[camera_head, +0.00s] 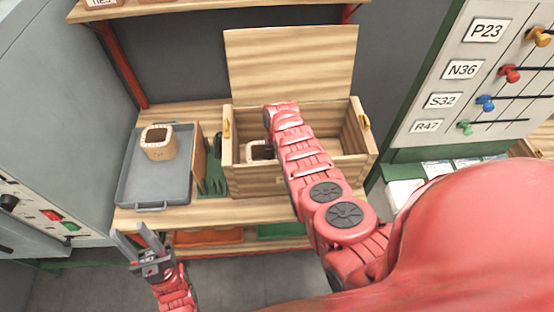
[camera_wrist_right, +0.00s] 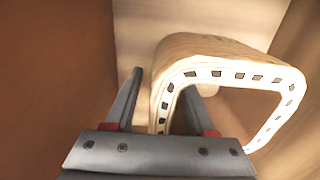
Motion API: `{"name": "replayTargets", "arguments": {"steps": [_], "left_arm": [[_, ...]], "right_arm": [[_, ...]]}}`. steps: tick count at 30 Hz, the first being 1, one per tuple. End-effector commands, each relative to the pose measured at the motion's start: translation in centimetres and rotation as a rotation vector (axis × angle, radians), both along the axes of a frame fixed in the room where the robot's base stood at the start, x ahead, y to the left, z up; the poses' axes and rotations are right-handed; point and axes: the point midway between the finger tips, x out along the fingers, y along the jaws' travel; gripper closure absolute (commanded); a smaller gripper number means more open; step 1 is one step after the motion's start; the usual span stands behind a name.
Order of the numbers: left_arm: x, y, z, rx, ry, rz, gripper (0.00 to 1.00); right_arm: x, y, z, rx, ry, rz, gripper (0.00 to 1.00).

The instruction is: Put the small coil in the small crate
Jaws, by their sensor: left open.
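A wooden crate (camera_head: 345,140) with its lid (camera_head: 290,62) raised stands on the bench. A pale coil (camera_head: 251,156) with a dark-marked rim is inside it, partly hidden by my right arm. In the right wrist view this coil (camera_wrist_right: 205,52) is close up, with a squarish opening. My right gripper (camera_wrist_right: 160,95) is open around the coil's near-left wall: one finger is outside it with a gap, the other appears inside the opening. Another coil (camera_head: 160,150) stands on a grey tray (camera_head: 133,187) at left. My left gripper (camera_head: 138,238) is open and empty in front of the bench.
A brown upright panel (camera_head: 199,160) and a green rack (camera_head: 213,180) stand between tray and crate. An orange tray (camera_head: 208,237) and a green tray (camera_head: 282,230) are on the lower shelf. A labelled panel (camera_head: 475,75) with coloured knobs is at right.

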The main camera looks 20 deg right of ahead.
Motion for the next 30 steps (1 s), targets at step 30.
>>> {"name": "replayTargets", "arguments": {"steps": [30], "left_arm": [[0.0,0.0,-1.5,0.0,0.0,0.0,0.59]], "right_arm": [[0.1,-0.1,8.7,-0.001,-0.005,0.0,0.45]]}}
